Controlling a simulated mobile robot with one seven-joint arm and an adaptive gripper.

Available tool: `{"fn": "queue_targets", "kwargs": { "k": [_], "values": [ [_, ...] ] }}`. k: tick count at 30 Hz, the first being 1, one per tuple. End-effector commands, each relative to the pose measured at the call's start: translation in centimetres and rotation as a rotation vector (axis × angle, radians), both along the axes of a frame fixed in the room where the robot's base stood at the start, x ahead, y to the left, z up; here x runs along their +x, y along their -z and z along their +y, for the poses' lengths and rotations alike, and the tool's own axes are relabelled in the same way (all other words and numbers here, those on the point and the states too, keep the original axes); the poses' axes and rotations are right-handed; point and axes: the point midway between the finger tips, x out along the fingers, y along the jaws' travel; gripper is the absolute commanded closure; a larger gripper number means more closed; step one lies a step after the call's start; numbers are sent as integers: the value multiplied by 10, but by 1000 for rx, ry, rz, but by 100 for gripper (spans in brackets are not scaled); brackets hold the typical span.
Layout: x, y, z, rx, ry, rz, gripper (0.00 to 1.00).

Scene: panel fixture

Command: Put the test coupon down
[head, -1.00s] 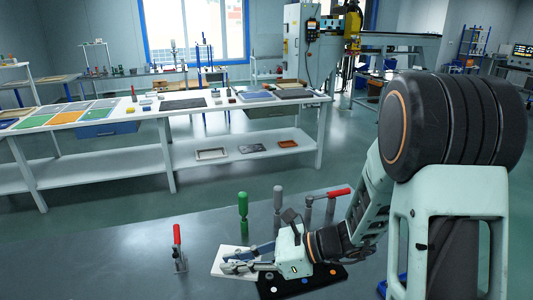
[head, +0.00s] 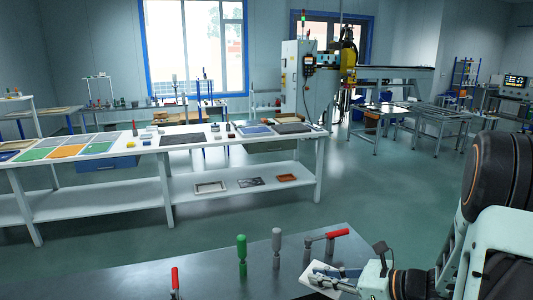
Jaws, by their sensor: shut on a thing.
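My gripper (head: 328,274) is at the lower right of the head view, low over the front bench. It is shut on a flat white plate, which I take to be the test coupon (head: 309,278). The plate sticks out to the left of the fingers, and the fingers cover part of it. I cannot tell whether the plate touches anything below it.
On the grey bench (head: 120,282) stand a green-handled tool (head: 241,256), a grey-handled tool (head: 276,248) and a red-handled clamp (head: 332,236) close behind my gripper. Another red handle (head: 175,279) stands at left. A white table (head: 170,142) with sheets stands beyond.

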Motion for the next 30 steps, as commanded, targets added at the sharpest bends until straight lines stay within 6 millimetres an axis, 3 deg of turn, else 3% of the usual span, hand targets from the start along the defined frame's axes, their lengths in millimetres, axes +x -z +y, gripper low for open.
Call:
{"fn": "queue_targets", "kwargs": {
  "k": [1, 9, 30],
  "values": [
    [0, -13, 0, 2, 0, 1, 100],
    [0, -36, 1, 1, 0, 2, 100],
    [0, -38, 2, -1, 1, -1, 100]
  ]
}}
